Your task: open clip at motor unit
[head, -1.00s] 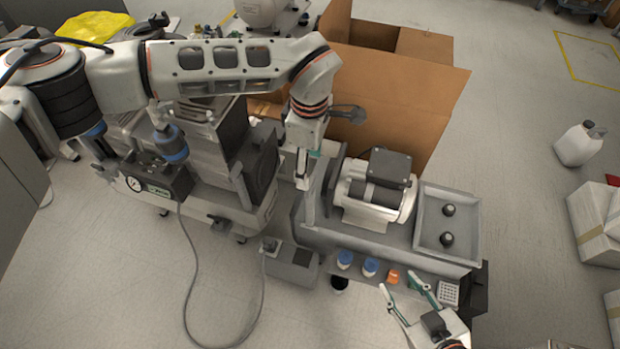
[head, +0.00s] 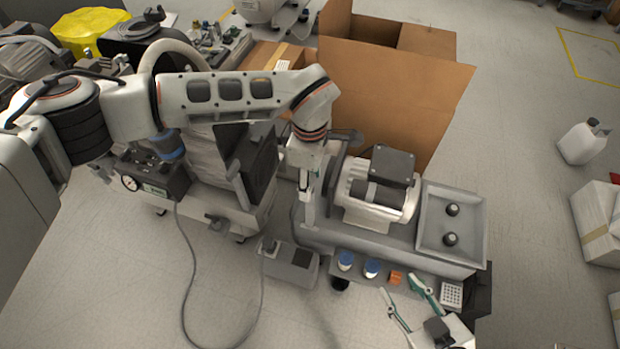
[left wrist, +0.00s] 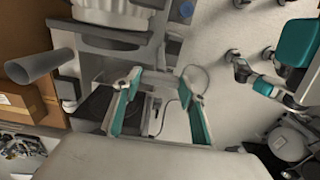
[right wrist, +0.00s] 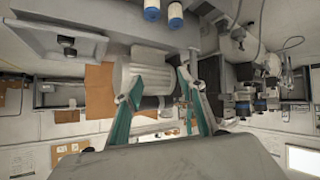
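The motor unit (head: 375,195), a white ribbed motor with a dark box on top, sits on a grey bench. It also shows in the right wrist view (right wrist: 150,68). My left gripper (head: 307,208) points down beside the motor's left end, near a grey upright frame. In the left wrist view its teal-padded fingers (left wrist: 160,98) are apart, with grey parts showing between and beyond them; I cannot tell whether they touch. I cannot make out the clip clearly. My right gripper (head: 402,294) is open in front of the bench, with nothing between its fingers (right wrist: 158,92).
A grey tray (head: 476,225) with two black knobs is right of the motor. Blue-capped jars (head: 345,261) and an orange block (head: 395,278) stand on the front ledge. A large cardboard box (head: 395,90) is behind. A compressor cart with gauge (head: 130,183) and a hose are left.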

